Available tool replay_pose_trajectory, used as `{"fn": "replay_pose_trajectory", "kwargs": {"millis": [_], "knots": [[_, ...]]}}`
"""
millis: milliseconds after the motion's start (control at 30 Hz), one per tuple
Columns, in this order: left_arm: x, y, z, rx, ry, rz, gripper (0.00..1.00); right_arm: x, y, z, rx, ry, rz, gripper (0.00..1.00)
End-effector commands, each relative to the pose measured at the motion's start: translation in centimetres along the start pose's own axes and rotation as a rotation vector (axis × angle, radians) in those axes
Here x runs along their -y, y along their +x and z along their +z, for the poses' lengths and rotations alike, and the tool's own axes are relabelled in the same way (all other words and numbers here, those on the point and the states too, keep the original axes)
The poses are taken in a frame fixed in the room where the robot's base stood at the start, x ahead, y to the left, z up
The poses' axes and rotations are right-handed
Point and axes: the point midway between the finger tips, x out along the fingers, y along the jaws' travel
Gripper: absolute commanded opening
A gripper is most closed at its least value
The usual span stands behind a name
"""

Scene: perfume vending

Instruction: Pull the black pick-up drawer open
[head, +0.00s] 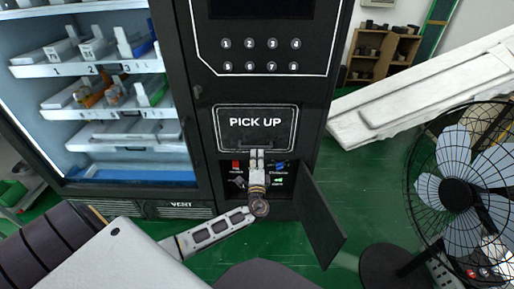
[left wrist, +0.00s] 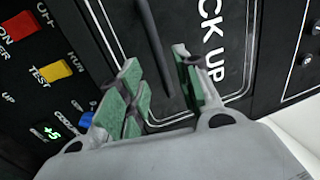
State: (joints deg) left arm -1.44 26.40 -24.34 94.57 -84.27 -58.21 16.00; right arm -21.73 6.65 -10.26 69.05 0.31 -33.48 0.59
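The black pick-up drawer (head: 232,137), with a white outline and the words PICK UP, sits flush in the front of the vending machine and looks closed. In the left wrist view its face (left wrist: 225,75) fills the right half. A dark bar handle (left wrist: 152,45) stands off the face. My left gripper (head: 257,152) is at the drawer's lower edge, pointing up at it. In the left wrist view its green-padded fingers (left wrist: 163,92) are apart, with the bar's end in line with the gap between them. I cannot tell whether they touch it. My right gripper is not in view.
A small black door (head: 318,222) hangs open below, right of my left arm. A fan (head: 458,190) stands right. A glass-front shelf cabinet (head: 115,172) is left.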

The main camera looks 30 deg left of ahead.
Motion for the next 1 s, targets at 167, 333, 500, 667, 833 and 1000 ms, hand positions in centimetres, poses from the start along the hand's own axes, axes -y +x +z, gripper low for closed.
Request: {"fn": "replay_pose_trajectory", "kwargs": {"millis": [167,333,500,667,833,1000], "knots": [[0.1,2.2,0.0,0.001,0.000,-0.001,0.33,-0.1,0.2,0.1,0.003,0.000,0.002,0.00],[0.1,4.0,0.1,0.002,0.001,-0.002,0.33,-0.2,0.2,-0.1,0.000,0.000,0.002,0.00],[0.0,5.4,0.1,0.001,0.000,0.000,0.33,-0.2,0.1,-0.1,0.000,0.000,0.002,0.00],[0.0,6.0,0.1,0.002,0.000,0.000,0.33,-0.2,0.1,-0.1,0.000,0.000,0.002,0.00],[0.0,6.2,0.1,0.001,0.000,0.000,0.33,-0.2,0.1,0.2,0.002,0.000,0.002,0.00],[0.0,6.2,0.1,0.001,0.000,0.000,0.33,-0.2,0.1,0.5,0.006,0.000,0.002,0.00]]}}
